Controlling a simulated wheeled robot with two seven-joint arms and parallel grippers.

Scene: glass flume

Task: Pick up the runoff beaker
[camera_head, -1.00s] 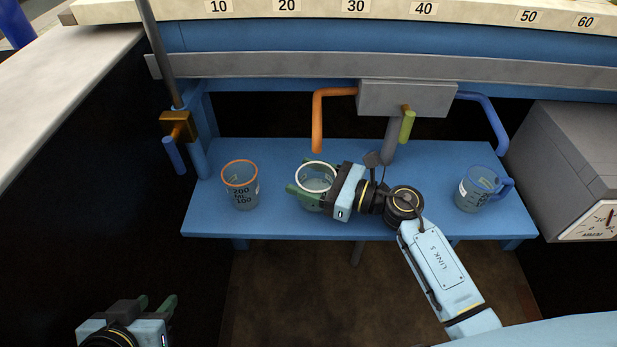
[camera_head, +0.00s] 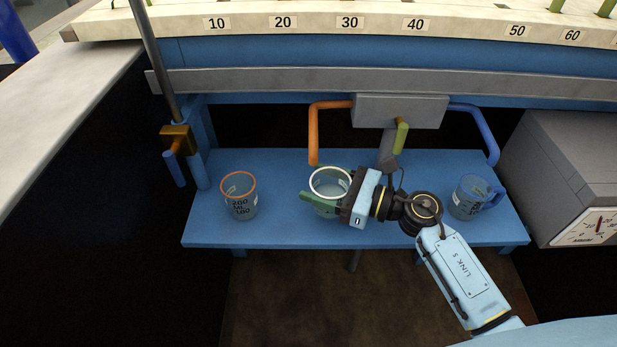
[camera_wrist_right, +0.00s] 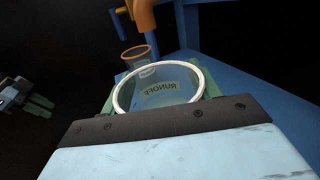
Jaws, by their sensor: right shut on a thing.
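The runoff beaker is a clear beaker with a white rim (camera_head: 330,171), near the middle of the blue shelf (camera_head: 285,232). In the right wrist view it (camera_wrist_right: 160,88) fills the space between the fingers, and its RUNOFF label reads mirrored through the wall. My right gripper (camera_head: 325,203) is shut on it from the right side, with the green fingers along its wall. The beaker looks upright and seems a little above the shelf; its base is partly hidden. My left gripper (camera_wrist_right: 47,106) shows only in the right wrist view, open and empty.
An orange-rimmed beaker (camera_head: 240,200) stands left on the shelf. A blue-handled mug (camera_head: 470,198) stands right, close to my right arm. An orange pipe (camera_head: 313,135) hangs just behind the runoff beaker. A grey box with a dial (camera_head: 565,180) is at the right.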

